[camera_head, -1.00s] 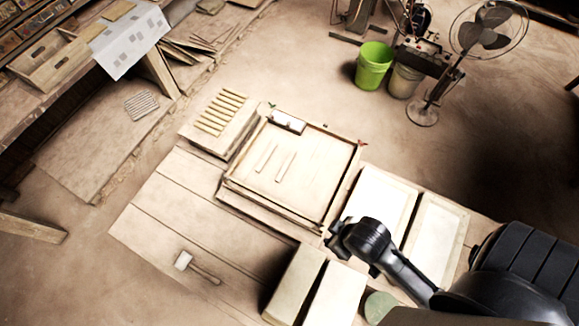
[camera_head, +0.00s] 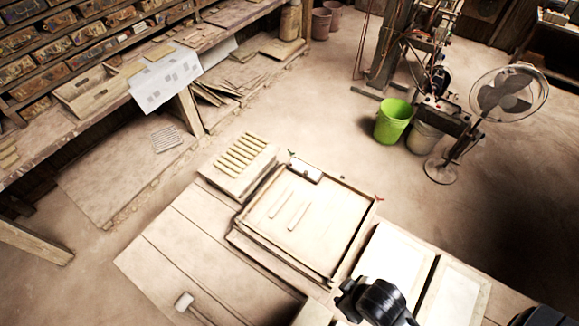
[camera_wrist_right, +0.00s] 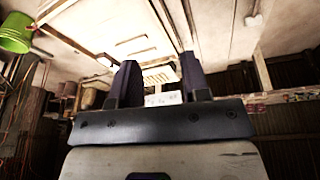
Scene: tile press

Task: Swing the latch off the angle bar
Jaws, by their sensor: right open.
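A shallow square wooden frame (camera_head: 357,232) lies on the low platform, with two thin strips (camera_head: 298,215) on its board. A small pale block (camera_head: 305,172) sits at its far edge. A small red-tipped piece (camera_head: 378,197) sticks out at its right corner; I cannot tell whether it is the latch. I cannot make out the angle bar for certain. My right gripper (camera_head: 345,292) is near the frame's near corner, seemingly above it. In the right wrist view its two dark fingers (camera_wrist_right: 160,82) stand apart with nothing held between them. My left gripper is not in view.
A slatted block (camera_head: 240,155) stands left of the frame, and pale trays (camera_head: 390,262) lie to its right. A mallet (camera_head: 184,301) lies on the near boards. A green bucket (camera_head: 393,120) and a fan (camera_head: 503,95) stand beyond. The floor between is clear.

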